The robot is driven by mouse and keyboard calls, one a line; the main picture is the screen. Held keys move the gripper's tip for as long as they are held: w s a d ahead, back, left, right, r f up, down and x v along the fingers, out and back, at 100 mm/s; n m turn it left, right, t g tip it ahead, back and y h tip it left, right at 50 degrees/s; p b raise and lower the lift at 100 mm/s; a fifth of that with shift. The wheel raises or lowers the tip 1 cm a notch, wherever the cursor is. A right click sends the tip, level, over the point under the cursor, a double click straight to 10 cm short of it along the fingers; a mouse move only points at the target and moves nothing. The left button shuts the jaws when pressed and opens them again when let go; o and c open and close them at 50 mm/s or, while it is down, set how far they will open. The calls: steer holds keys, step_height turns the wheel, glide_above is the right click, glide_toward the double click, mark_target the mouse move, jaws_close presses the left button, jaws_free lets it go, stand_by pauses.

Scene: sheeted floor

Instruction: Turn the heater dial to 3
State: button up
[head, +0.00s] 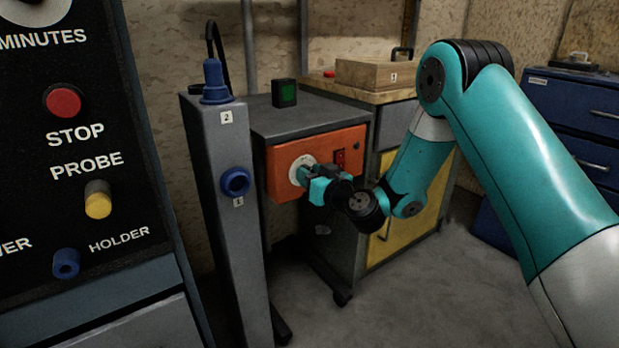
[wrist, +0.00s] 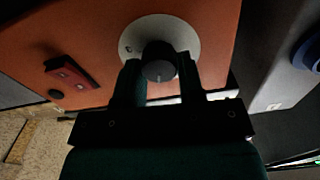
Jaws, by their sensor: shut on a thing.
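The heater dial is a dark knob (wrist: 160,70) on a pale round plate (wrist: 130,45), set in the orange front panel (wrist: 80,30). In the head view the pale plate (head: 299,169) shows at the left of the orange panel (head: 345,145), and my gripper covers most of the knob. My gripper (wrist: 160,78) has one finger on each side of the knob and is shut on it. In the head view my gripper (head: 306,174) reaches the panel from the right. A small light mark shows on the knob's face; the number it points to cannot be read.
A red switch (wrist: 72,72) sits on the panel beside the dial. A grey post (head: 215,190) with blue sockets (head: 235,182) stands close at the left. A black control panel (head: 75,130) fills the left foreground. Open floor (head: 420,290) lies in front of the cabinet.

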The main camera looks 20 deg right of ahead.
steer(key=m+p, duration=0.1)
steer(key=m, duration=0.5)
steer(key=m+p, duration=0.1)
steer(key=m, duration=0.6)
steer(key=m+p, duration=0.1)
steer(key=m, duration=0.6)
steer(key=shift+d+f, duration=0.15)
steer(key=shift+f, duration=0.1)
steer(key=shift+m, duration=0.3)
steer(key=o, duration=0.9)
